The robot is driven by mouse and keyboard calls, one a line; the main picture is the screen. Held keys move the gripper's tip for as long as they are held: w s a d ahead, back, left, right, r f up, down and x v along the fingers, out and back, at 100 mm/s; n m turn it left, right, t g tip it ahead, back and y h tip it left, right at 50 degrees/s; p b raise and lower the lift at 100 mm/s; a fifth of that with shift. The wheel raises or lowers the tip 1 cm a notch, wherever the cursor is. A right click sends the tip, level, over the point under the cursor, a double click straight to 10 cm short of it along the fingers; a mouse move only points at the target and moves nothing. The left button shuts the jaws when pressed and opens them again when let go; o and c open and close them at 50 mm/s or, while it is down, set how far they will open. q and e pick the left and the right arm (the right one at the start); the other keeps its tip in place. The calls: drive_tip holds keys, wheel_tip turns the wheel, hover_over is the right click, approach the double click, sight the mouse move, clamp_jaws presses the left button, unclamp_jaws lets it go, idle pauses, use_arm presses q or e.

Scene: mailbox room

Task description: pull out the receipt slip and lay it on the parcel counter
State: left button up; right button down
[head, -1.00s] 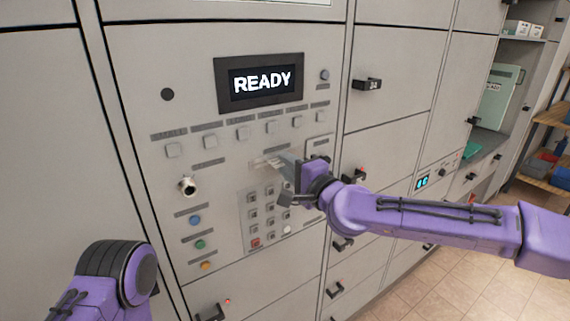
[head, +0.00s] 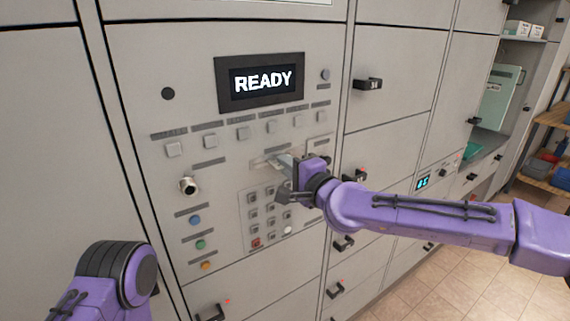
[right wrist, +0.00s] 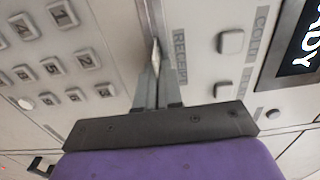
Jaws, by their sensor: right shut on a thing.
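The receipt slot (head: 262,164) is in the grey panel below the READY screen, and the RECEIPT label (right wrist: 180,56) shows beside it in the right wrist view. My right gripper (head: 282,164) is at this slot. In the right wrist view its two fingers (right wrist: 156,70) are closed together, pointing at the panel. They are shut on the receipt slip, which is thin and mostly hidden between the fingertips. My left gripper is out of view; only part of my left arm shows at lower left. A ledge with a teal mat (head: 474,151) at far right may be the parcel counter.
A keypad (head: 268,214) lies just below the right gripper, and square buttons (head: 242,133) run above it. Locker doors with protruding black handles (head: 367,84) stand to the right. Shelves with bins (head: 545,165) are at far right. Tiled floor is open at lower right.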

drive_tip(key=v, duration=0.8)
drive_tip(key=shift+b, duration=0.4)
drive_tip(key=shift+s+d, duration=0.1)
